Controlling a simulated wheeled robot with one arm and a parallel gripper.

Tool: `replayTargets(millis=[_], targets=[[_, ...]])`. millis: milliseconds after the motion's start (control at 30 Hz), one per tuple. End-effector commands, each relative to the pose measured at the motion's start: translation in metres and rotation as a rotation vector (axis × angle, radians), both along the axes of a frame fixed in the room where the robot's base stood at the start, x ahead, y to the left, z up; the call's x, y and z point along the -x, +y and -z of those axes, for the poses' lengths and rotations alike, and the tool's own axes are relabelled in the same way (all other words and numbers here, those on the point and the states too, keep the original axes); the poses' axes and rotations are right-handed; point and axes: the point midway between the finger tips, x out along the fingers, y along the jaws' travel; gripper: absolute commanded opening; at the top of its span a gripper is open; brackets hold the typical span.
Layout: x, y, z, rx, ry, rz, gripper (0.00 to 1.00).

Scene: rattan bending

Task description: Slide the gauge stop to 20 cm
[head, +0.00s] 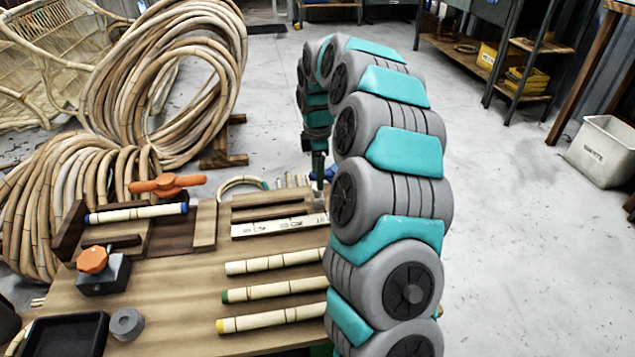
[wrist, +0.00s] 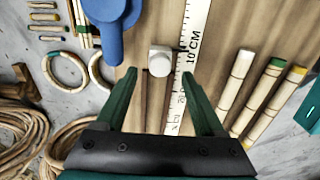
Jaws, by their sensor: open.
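The gauge stop shows in the wrist view as a pale block (wrist: 160,60) beside the left edge of the white ruler (wrist: 196,25). It stands between the printed 10 CM and 20 marks, with 20 lower in the picture. My gripper (wrist: 159,75) is open, its green fingers on either side of the block's line. The block shows just beyond the fingertips, and I cannot tell whether they touch it. In the head view my gripper (head: 318,172) is over the right end of the ruler (head: 265,227). The stop is hidden there behind my arm.
A blue rounded part (wrist: 108,22) stands close to the left finger. Three rods (head: 275,262) lie on the bench near the ruler. An orange-handled fixture (head: 167,185), an orange-knobbed block (head: 103,272) and a black tray (head: 70,335) occupy the left. Rattan coils (head: 165,75) stand behind.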

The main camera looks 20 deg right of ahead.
Motion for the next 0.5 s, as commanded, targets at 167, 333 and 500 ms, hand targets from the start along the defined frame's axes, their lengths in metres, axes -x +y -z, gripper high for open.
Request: replayTargets(millis=[167, 333, 500], targets=[[0.001, 0.000, 0.026, -0.001, 0.004, 0.000, 0.70], [0.000, 0.000, 0.035, 0.000, -0.001, 0.001, 0.70], [0.000, 0.000, 0.035, 0.000, -0.001, 0.001, 0.70]])
